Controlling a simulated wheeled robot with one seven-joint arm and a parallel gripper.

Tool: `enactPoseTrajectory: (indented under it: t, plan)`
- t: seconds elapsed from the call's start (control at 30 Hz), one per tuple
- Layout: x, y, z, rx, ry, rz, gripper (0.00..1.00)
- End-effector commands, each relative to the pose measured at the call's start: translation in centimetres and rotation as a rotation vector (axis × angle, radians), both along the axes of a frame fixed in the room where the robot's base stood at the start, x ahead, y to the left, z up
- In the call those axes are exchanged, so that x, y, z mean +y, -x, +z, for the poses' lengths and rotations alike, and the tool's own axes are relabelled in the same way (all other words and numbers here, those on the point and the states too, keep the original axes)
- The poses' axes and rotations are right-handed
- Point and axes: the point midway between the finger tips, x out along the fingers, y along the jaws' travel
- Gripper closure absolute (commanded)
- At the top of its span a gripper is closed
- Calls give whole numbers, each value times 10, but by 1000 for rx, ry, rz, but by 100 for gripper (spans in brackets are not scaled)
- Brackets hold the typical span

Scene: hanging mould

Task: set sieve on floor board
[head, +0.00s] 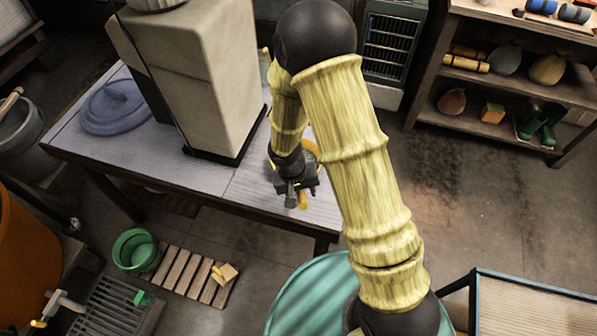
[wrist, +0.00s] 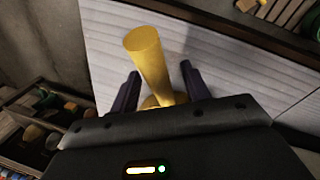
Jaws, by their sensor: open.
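A yellow thing, likely the sieve, is on the grey table beside my gripper. Its round yellow rim (head: 309,150) shows behind the gripper in the head view. In the wrist view its thick yellow stem (wrist: 148,60) rises between the two dark fingers. My gripper (head: 297,197) is open over the table's right end, with a finger on either side of the stem (wrist: 160,76). I cannot tell whether they touch it. Any mesh is hidden. The slatted wooden floor board (head: 184,275) lies on the floor in front of the table, at the lower left.
A small yellow-tan object (head: 226,272) lies on the board's right end. A green round tub (head: 135,250) stands at its left end, and a dark grate (head: 110,305) lies nearby. A tall beige machine (head: 205,75) and a blue-grey lid (head: 115,107) occupy the table (head: 245,190).

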Motion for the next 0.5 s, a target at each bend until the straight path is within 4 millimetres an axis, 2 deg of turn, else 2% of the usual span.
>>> enactPoseTrajectory:
  t: [0.23, 0.43, 0.47, 0.5]
  plan:
    - [-1, 0, 0, -1, 0, -3, 55]
    - [-1, 0, 0, 0, 0, -4, 94]
    - [-1, 0, 0, 0, 0, -4, 100]
    - [-1, 0, 0, 0, 0, -3, 100]
